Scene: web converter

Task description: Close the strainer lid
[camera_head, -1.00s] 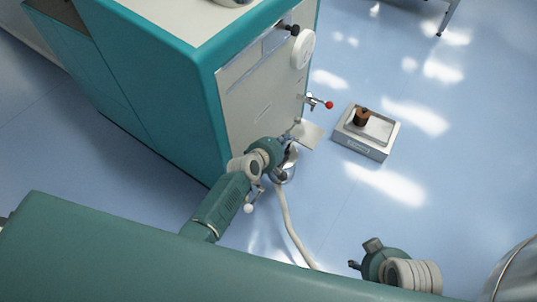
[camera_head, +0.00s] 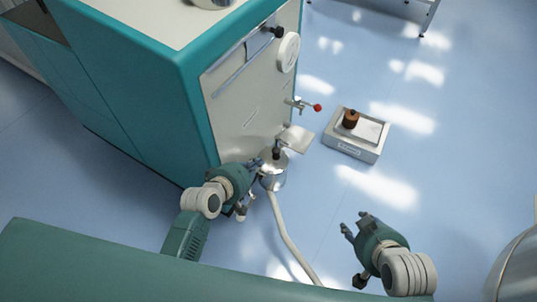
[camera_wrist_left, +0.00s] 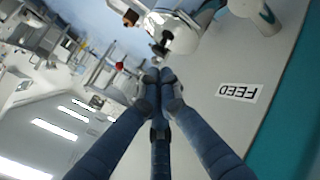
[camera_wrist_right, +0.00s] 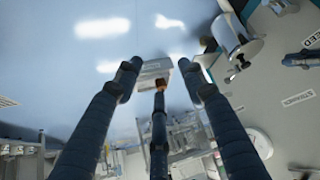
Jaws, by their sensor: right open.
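The strainer (camera_head: 272,175) is a small silver pot at the foot of the machine's front panel. A dark knob (camera_head: 276,153) shows at its top; I cannot tell whether the lid is fully seated. My left gripper (camera_head: 254,165) is just left of the strainer, and any contact is unclear. In the left wrist view its fingertips (camera_wrist_left: 158,78) are together with nothing seen between them, below the silver strainer (camera_wrist_left: 185,35). My right gripper (camera_head: 354,225) is open and empty over the floor, right of and nearer than the strainer. The strainer shows in the right wrist view (camera_wrist_right: 238,38).
A pale hose (camera_head: 288,235) runs from the strainer along the floor. A flat plate (camera_head: 297,138) juts out behind it, below a red-knobbed valve (camera_head: 317,107). A metal box with a brown object (camera_head: 351,118) stands to the right. The teal-edged machine (camera_head: 150,100) blocks the left.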

